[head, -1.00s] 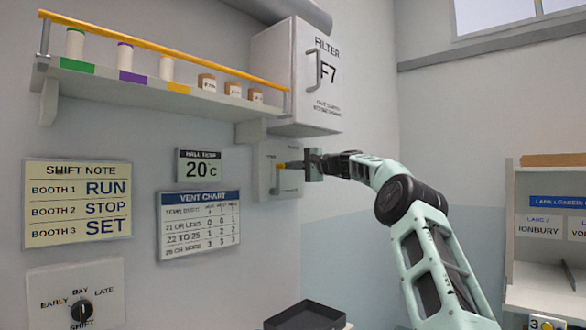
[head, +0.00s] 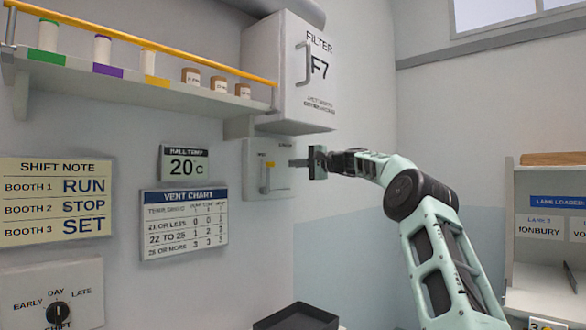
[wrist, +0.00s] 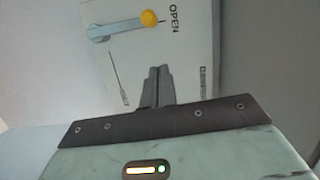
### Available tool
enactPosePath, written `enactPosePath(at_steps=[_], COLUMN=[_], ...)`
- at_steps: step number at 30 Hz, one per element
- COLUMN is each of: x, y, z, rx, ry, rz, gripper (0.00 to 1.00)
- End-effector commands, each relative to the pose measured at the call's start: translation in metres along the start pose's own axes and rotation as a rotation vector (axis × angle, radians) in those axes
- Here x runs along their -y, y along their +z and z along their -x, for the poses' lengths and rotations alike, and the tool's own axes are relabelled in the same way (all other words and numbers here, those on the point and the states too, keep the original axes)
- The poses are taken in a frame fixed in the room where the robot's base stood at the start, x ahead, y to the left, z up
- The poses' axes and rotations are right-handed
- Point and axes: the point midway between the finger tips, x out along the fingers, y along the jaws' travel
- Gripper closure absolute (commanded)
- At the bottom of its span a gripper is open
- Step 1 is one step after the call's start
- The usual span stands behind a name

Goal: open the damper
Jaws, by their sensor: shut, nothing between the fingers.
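The damper panel (head: 283,185) is a pale box on the wall below the filter cabinet. Its lever (head: 264,180) stands upright with its yellow knob (head: 270,164) at the top. In the wrist view the yellow knob (wrist: 149,18) sits beside a tick mark at the word OPEN, and the grey lever (wrist: 110,30) runs back from it. My gripper (head: 293,162) is shut and empty, just right of the knob and apart from it. In the wrist view the closed fingers (wrist: 160,72) lie over the lower part of the panel, clear of the lever.
The filter cabinet (head: 275,75) hangs directly above the panel. A shelf (head: 150,90) with a yellow rail, cylinders and small boxes is at upper left. A black tray (head: 297,318) is below. A lane rack (head: 545,250) stands at right.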

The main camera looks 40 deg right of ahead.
Motion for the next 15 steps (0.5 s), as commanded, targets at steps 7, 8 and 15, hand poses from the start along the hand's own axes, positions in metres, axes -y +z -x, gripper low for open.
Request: enactPosePath(at_steps=[7,8,15], x=[-0.005,-0.005,-0.004], y=[-0.001,-0.002,-0.001], z=[0.037,0.042,0.072], rx=[-0.004,-0.005,-0.001], ry=[0.002,0.002,0.002], rz=[0.0,0.0,-0.001], gripper=[1.0,1.0,1.0])
